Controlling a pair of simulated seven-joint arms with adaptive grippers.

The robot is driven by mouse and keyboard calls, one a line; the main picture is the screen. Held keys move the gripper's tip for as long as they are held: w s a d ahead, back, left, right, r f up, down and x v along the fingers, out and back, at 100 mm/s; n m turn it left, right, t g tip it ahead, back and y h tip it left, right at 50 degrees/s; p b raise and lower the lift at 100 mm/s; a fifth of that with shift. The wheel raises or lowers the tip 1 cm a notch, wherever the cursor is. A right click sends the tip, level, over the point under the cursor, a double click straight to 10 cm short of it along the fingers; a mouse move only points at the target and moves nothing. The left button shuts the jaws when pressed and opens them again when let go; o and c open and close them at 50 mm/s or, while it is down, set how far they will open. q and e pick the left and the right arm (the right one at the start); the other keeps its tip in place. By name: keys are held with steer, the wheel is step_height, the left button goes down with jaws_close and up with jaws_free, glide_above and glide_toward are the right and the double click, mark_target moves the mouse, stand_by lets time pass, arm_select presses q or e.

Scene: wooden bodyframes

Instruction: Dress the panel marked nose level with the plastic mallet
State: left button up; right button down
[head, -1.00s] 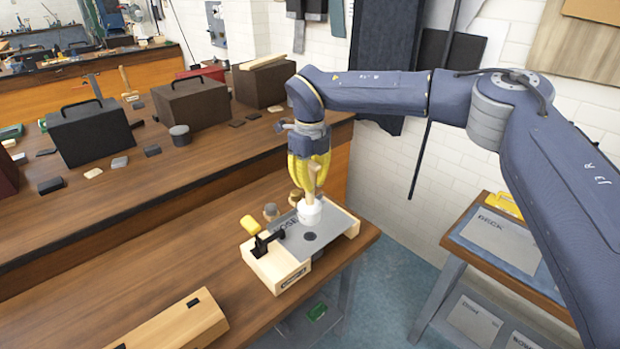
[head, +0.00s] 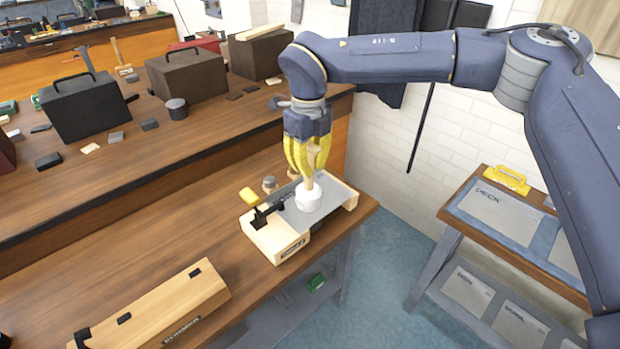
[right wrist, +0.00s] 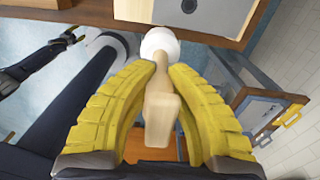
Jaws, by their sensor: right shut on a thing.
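The panel marked nose (head: 335,195) is a grey sheet lying on a light wooden bodyframe (head: 275,241) on the bench. A black clamp (head: 262,215) sits at its left edge. My right gripper (head: 309,176) is above the panel, its yellow fingers shut on the wooden handle of the plastic mallet (head: 308,199). The white head points down at the panel; I cannot tell whether it touches. The right wrist view shows the mallet head (right wrist: 160,42) beside a dark round spot on the panel. What looks like my left gripper (right wrist: 73,36) is small at that view's left.
Another wooden frame (head: 160,305) lies at the front left. A side rack (head: 500,215) holds grey panels at the right. The bench between is clear.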

steer(key=shift+a+f, duration=0.1)
steer(key=shift+a, duration=0.15)
steer(key=w+f, duration=0.2)
steer(key=w, duration=0.7)
steer(key=shift+d, duration=0.25)
stand_by(0.5)
